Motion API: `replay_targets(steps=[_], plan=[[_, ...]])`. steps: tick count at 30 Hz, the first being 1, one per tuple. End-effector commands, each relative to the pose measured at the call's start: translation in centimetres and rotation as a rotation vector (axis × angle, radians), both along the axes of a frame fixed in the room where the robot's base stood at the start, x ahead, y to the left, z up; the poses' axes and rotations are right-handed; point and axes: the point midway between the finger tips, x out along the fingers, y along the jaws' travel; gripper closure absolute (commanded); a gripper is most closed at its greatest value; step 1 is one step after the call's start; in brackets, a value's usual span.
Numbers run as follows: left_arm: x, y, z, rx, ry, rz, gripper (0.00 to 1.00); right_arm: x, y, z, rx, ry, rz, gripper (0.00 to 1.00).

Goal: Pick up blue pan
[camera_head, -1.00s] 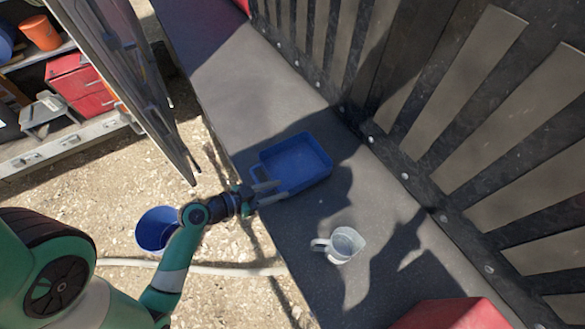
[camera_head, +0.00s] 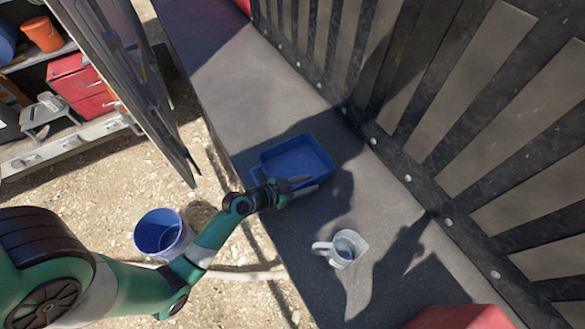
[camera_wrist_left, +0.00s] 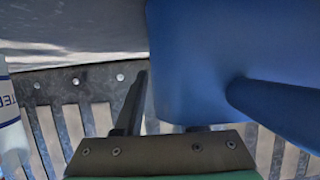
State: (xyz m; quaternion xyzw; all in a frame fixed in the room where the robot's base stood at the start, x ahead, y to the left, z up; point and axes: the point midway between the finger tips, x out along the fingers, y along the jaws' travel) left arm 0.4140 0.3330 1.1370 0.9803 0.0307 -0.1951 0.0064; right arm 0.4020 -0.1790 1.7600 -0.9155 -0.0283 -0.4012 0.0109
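The blue pan (camera_head: 297,158) is a rectangular tray with a handle on its left side, lying flat on the dark ledge (camera_head: 215,75). My left gripper (camera_head: 304,186) is at the pan's near edge in the head view, its two fingers apart. In the left wrist view the pan (camera_wrist_left: 190,60) fills the upper right, very close, with its handle (camera_wrist_left: 275,105) to the right. One dark finger shows beside the pan's wall; the other is mostly hidden by the pan. I cannot tell whether the fingers touch it. My right gripper is not in view.
A clear measuring jug (camera_head: 347,247) stands on the ledge near the pan. A red box (camera_head: 460,318) is at the bottom right. A slatted metal wall rises behind the ledge. A blue bucket (camera_head: 160,235) stands on the gravel at left.

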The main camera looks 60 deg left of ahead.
Motion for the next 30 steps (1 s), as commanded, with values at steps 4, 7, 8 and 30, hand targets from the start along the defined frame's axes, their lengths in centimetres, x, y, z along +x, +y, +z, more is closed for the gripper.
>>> replay_targets(steps=[4, 7, 8, 30], plan=[[-0.04, 0.02, 0.01, 0.000, 0.000, 0.000, 0.68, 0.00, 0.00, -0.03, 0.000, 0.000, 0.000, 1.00], [-0.05, 0.02, 0.01, 0.000, 0.000, 0.000, 0.86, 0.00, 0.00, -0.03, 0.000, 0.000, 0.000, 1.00], [-0.05, 0.02, 0.01, 0.000, 0.000, 0.000, 0.92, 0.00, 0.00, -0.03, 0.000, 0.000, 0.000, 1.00], [-0.06, 0.03, 0.04, 0.000, 0.000, 0.001, 1.00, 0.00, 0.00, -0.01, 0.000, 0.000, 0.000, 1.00]])
